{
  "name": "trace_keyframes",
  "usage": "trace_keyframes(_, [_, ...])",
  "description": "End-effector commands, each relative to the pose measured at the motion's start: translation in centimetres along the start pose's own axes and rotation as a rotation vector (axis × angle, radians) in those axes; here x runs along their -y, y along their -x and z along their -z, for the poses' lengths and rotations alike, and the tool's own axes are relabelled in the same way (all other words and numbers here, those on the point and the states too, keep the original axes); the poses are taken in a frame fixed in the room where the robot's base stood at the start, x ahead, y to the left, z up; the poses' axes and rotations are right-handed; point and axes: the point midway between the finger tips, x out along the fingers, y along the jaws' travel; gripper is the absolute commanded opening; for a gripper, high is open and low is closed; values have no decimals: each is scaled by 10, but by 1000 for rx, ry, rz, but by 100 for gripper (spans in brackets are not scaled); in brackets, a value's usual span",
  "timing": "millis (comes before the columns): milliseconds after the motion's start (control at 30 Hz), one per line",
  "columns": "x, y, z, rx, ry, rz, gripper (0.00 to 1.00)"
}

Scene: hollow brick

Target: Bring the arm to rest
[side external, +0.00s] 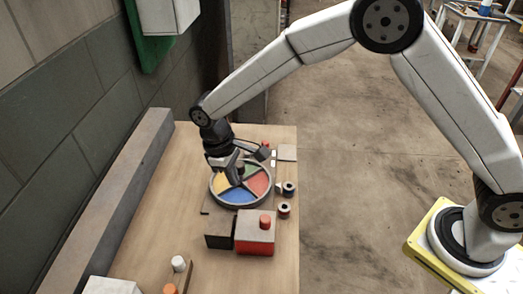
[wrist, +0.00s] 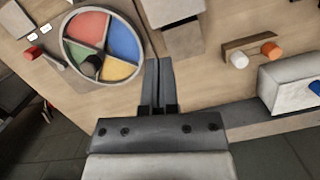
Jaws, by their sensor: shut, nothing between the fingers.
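My gripper (side external: 238,172) is above the round tray on the wooden table in the side view, pointing down. In the wrist view my gripper (wrist: 158,62) shows its two fingers together with nothing between them. The tray (side external: 240,204) has a grey rim and coloured sectors in red, blue, yellow and green; it also shows in the wrist view (wrist: 64,52). A dark round spot lies on the sectors in the wrist view. I cannot tell the exact height of the fingertips above the table.
A box with a red lower part (side external: 254,246) and a red knob stands in front of the tray. Two small spools (side external: 285,209) stand to its right. White and orange cylinders (wrist: 238,59) stand by a brown strip and a white box (wrist: 290,84). A grey beam (side external: 105,205) runs along the wall.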

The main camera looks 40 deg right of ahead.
Motion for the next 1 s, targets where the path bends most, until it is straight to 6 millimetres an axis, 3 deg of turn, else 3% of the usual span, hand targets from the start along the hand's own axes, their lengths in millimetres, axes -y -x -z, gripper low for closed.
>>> trace_keyframes(267, [-38,13,-44,-96,-121,14,0])
trace_keyframes(500, [-66,18,-97,-195,-249,20,0])
trace_keyframes(733, [-83,16,-152,-290,-372,17,0])
trace_keyframes(1000, [-89,6,-212,-388,-504,5,0])
